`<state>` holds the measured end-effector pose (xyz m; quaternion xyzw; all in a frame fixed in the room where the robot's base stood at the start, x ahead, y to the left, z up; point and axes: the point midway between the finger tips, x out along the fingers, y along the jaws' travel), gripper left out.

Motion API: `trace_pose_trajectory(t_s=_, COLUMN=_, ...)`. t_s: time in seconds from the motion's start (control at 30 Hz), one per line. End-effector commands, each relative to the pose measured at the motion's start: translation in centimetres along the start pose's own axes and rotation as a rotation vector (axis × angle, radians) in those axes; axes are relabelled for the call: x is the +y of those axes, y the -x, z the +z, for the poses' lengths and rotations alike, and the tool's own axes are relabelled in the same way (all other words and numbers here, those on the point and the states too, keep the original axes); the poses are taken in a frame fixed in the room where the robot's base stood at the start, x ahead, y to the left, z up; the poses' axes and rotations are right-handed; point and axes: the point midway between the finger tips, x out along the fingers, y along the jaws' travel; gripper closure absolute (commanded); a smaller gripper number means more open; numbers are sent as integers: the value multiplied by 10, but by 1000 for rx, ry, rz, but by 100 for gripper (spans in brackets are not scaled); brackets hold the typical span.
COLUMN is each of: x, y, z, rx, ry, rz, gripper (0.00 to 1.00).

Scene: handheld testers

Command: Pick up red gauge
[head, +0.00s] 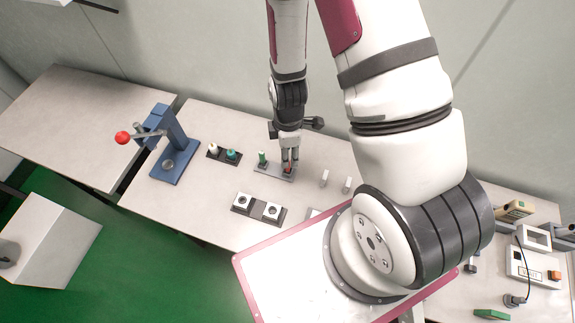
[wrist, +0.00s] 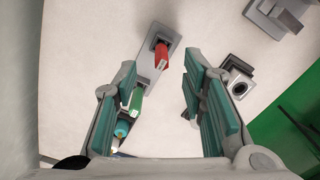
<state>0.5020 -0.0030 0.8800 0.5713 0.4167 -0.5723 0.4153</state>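The red gauge (wrist: 161,56) stands in a grey holder plate (wrist: 165,40) in the wrist view. A green gauge (wrist: 135,99) stands in the same plate, nearer the left finger. My gripper (wrist: 160,72) is open, with teal pads spread either side of the red gauge and nothing visibly held. In the head view my gripper (head: 289,157) points down over the right end of the holder (head: 273,174), with a little of the red gauge (head: 287,170) showing at the fingertips. The green gauge (head: 262,157) is just left of it. I cannot tell whether the fingers touch the red gauge.
A blue lever press (head: 172,160) with a red knob stands left. A dark tray with white and teal pieces (head: 231,155) is close left of the holder. Small upright blocks (head: 324,178) stand right.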

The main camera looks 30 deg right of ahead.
Motion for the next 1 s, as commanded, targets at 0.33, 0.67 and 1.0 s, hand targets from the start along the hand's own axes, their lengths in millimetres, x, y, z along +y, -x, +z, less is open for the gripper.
trace_pose_trajectory(t_s=0.33, x=-3, y=-26, z=-1, rx=0, ry=-3, rz=-3, gripper=62)
trace_pose_trajectory(t_s=0.67, x=-2, y=-54, z=-2, rx=0, ry=0, rz=0, gripper=62)
trace_pose_trajectory(t_s=1.0, x=-2, y=-54, z=-2, rx=0, ry=-1, rz=0, gripper=87)
